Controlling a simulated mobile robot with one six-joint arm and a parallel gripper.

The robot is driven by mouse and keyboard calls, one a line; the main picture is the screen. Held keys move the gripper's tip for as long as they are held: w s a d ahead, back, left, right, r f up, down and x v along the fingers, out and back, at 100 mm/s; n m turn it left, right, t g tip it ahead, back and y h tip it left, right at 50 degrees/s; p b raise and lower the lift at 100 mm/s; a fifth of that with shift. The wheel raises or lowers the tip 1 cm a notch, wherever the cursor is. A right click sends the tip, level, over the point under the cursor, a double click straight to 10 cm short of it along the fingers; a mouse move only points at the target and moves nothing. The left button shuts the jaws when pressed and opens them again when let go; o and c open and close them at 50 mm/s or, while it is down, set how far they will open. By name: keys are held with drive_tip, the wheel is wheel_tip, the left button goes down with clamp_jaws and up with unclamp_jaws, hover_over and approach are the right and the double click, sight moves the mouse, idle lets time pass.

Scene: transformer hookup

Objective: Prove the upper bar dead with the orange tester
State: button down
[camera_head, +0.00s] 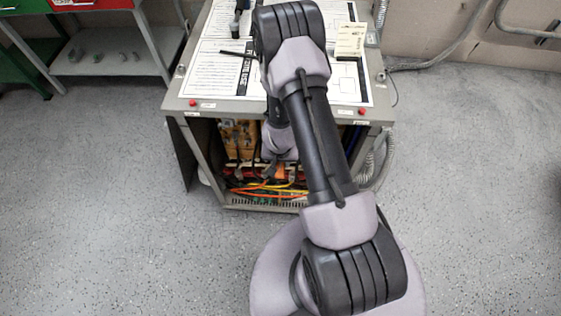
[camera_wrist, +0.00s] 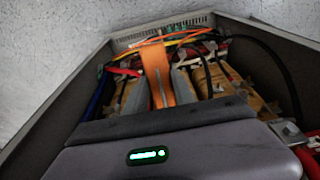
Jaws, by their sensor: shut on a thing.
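My gripper (camera_wrist: 162,88) is inside the open-fronted cabinet (camera_head: 177,112), and its two grey fingers are closed on the orange tester (camera_wrist: 157,68). The tester sticks out beyond the fingertips toward the coloured wires. In the head view my arm hides most of the gripper and the tester. I cannot make out the upper bar for certain in either view, nor whether the tester touches anything.
Orange and yellow wires (camera_head: 262,188) run across the cabinet's lower part. Yellow-brown blocks (camera_head: 238,138) stand inside at the left. The cabinet walls are close around my gripper. Printed sheets (camera_head: 215,72) lie on top. A metal shelf (camera_head: 112,66) stands at the left.

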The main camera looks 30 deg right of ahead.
sight(279, 178)
drive_tip(key=shift+w+d+p, duration=0.35)
drive_tip(key=shift+w+p, duration=0.15)
drive_tip(key=shift+p, duration=0.2)
idle(1.1)
drive_tip(key=shift+s+a+f+b, duration=0.2)
drive_tip(key=shift+s+b, duration=0.1)
drive_tip(key=shift+b, duration=0.35)
drive_tip(key=s+a+b, duration=0.1)
drive_tip(key=s+b, duration=0.1)
drive_tip(key=s+a+b, duration=0.1)
drive_tip(key=s, duration=0.1)
drive_tip(key=shift+a+b, duration=0.35)
drive_tip(key=shift+a, duration=0.05)
drive_tip(key=shift+s+a+r, duration=0.2)
drive_tip(key=shift+s+a, duration=0.2)
drive_tip(key=shift+s, duration=0.25)
